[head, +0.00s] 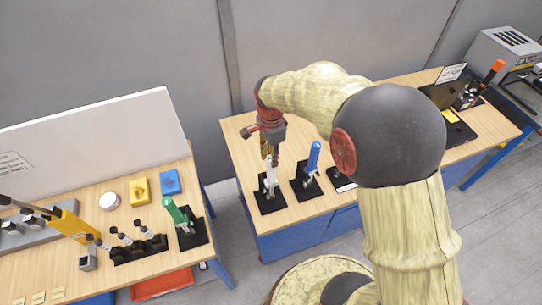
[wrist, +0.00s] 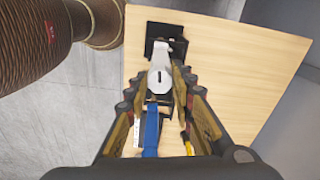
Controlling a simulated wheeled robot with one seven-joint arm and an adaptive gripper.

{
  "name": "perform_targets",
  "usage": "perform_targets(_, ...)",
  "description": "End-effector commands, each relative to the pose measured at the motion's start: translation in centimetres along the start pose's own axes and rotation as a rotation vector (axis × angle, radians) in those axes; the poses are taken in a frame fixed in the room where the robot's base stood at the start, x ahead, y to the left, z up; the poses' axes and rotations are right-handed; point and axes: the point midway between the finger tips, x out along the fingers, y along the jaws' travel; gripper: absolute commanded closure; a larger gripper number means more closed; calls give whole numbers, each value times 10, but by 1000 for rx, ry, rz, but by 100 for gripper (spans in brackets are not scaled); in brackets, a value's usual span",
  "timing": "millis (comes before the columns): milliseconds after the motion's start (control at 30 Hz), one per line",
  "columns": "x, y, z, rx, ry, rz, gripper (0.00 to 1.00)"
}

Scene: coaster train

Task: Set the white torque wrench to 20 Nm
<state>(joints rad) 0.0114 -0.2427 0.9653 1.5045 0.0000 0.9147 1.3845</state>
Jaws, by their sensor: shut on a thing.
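The white torque wrench (head: 270,184) stands upright in a black stand (head: 270,204) on the middle table. My gripper (head: 269,157) comes down from above and is shut on the upper end of the white wrench. In the wrist view the white wrench's round end with a dark slot (wrist: 160,79) lies between the two fingers. No scale or number can be read on it. A blue torque wrench (head: 313,157) stands in its own black stand just right of the white one. Its blue handle also shows between the fingers in the wrist view (wrist: 151,130).
A small black device (head: 341,179) lies right of the blue wrench. A laptop-like black item (head: 443,94) is farther right. On the left table stand a green-handled wrench (head: 175,212), a yellow block (head: 140,191) and a blue block (head: 170,182). A gap separates the two tables.

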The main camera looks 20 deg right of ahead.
Motion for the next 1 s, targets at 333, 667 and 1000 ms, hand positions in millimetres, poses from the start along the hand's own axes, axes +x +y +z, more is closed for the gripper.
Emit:
perform_targets(333, 0, 0, 0, -83, 0, -1, 100)
perform_targets(667, 1, 0, 0, -345, 0, -1, 100)
perform_targets(1000, 0, -1, 0, -668, 1, -1, 100)
